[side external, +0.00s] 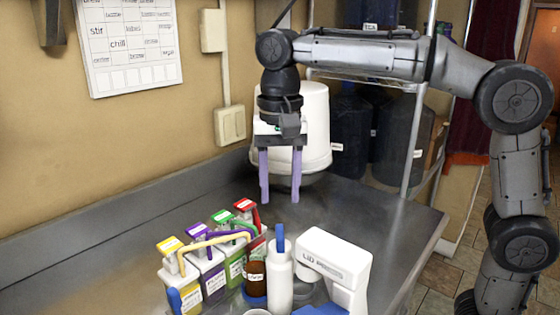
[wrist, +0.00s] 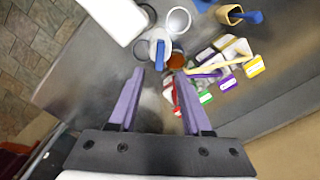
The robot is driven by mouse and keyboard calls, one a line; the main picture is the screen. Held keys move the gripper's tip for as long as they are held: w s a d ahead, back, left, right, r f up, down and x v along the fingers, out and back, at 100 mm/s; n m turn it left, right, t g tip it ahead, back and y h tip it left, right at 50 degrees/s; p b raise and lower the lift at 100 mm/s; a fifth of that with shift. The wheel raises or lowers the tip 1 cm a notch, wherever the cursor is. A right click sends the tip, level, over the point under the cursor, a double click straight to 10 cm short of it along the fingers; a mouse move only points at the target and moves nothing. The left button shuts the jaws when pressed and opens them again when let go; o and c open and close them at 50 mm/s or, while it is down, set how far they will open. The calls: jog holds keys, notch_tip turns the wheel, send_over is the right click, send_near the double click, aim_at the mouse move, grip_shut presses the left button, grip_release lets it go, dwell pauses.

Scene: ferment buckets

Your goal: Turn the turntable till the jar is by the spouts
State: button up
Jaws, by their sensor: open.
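My gripper (side external: 280,196) is open and empty, pointing down above the metal counter, in front of a white bucket. In the wrist view its two purple fingers (wrist: 159,75) are apart with bare counter between them. A brown jar with a white label (side external: 255,278) stands between the caddy and a white bottle; its top shows in the wrist view (wrist: 177,62). Several labelled containers with yellow, purple, green and red tops (side external: 207,258) stand in a group under a yellow handle; they also show in the wrist view (wrist: 205,97). I cannot make out a turntable or tell which parts are the spouts.
A white bottle with a blue stick (side external: 280,280) and a white lid press (side external: 335,258) stand at the front. Dark jugs (side external: 400,140) sit on a rack behind. The counter (side external: 350,205) is clear at right.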

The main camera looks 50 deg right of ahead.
jog(key=shift+r, duration=2.65)
jog(key=shift+d, duration=0.1)
jog(key=s+d+t, duration=0.2)
jog(key=s+d, duration=0.5)
jog(key=s, duration=0.5)
jog(key=s+d+f+n+t, duration=0.1)
jog(key=s+f+n, duration=0.2)
jog(key=f, duration=0.4)
jog(key=s+d+f+n+t, duration=0.1)
jog(key=s+f+n+t, duration=0.1)
jog(key=f+n, duration=0.4)
jog(key=shift+s+d+f+t, duration=0.35)
jog(key=shift+s+f, duration=0.45)
jog(key=shift+f, duration=0.5)
